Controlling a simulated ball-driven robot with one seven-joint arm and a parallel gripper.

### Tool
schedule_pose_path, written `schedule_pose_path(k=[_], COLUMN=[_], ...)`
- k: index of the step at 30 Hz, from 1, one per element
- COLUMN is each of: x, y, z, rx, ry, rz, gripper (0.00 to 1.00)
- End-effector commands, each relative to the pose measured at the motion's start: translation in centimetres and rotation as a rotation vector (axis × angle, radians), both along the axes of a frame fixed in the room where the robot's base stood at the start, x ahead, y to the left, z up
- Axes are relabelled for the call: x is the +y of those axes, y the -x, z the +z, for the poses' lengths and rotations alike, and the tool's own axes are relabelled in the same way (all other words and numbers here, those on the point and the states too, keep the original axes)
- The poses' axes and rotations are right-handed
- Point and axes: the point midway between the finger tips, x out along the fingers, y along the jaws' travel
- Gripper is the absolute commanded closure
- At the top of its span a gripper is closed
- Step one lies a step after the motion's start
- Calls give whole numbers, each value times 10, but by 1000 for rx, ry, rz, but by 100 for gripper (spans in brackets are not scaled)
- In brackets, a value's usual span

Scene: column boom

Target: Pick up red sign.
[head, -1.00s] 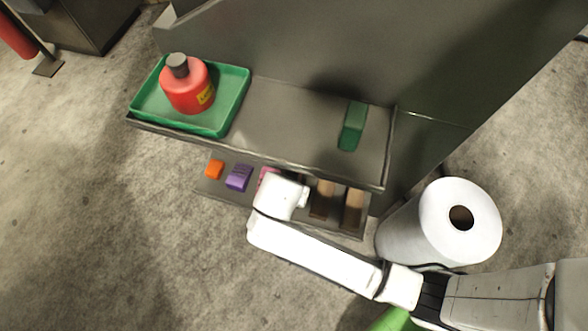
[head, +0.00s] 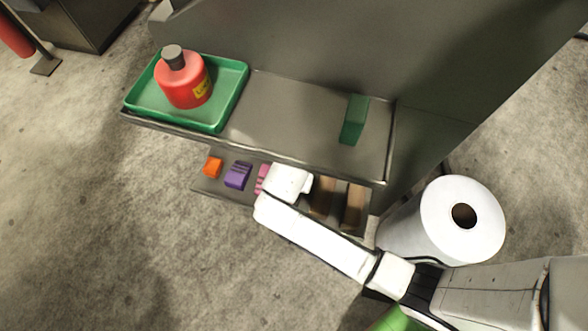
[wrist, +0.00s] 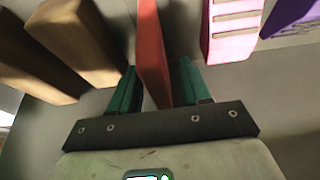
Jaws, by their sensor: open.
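The red sign (wrist: 152,50) shows in the wrist view as a narrow upright red slab. Its near end lies between the two green fingers of my gripper (wrist: 160,92). The fingers are open, with a gap on each side of the slab, wider on the right at the tips. In the head view the red sign cannot be made out; my white arm covers that part of the lower shelf (head: 212,188). My gripper's fingers are hidden there too.
Pink (wrist: 232,28) and purple (wrist: 292,14) blocks stand right of the sign, brown blocks (wrist: 75,40) close on its left. An orange block (head: 213,167) sits farther along. The upper shelf (head: 290,112) overhangs, holding a red bottle (head: 184,82) in a green tray (head: 232,95) and a green block (head: 354,120).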

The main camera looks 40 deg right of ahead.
Motion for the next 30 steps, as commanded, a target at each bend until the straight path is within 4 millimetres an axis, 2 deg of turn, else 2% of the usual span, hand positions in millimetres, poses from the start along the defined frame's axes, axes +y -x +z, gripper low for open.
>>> schedule_pose_path(k=[23,30], x=[0,0], y=[0,0], z=[-5,-5], rx=[0,0], ry=[0,0], rz=[0,0], gripper=[53,75])
